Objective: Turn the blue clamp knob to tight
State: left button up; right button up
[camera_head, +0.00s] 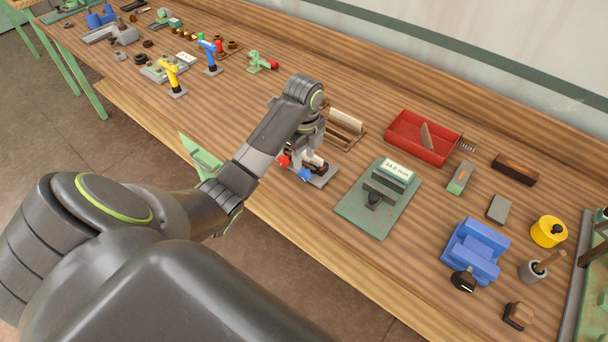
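A blue knob (305,174) sits at the front of a small fixture on a grey base plate (322,180) near the middle of the bench. A red knob (284,161) is just left of it on the same fixture. My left gripper (308,158) points down over this fixture, just above and behind the blue knob. Its fingers are small and partly merge with the fixture, so I cannot tell whether they are open or touch anything. The blue knob's setting is too small to read. My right gripper is not in view.
A green plate with a display (358,210) lies right of the fixture, with a wooden roller stand (337,139) behind. A red tray (402,142), a blue vise (459,246) and a yellow round part (548,231) are farther right. The bench's front edge (283,211) runs close by.

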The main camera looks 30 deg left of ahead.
aim_at(304, 171)
pick_arm(q)
notch_tip(304, 171, down, 7)
jog(key=shift+r, duration=0.1)
jog(key=shift+c, duration=0.5)
grip_shut()
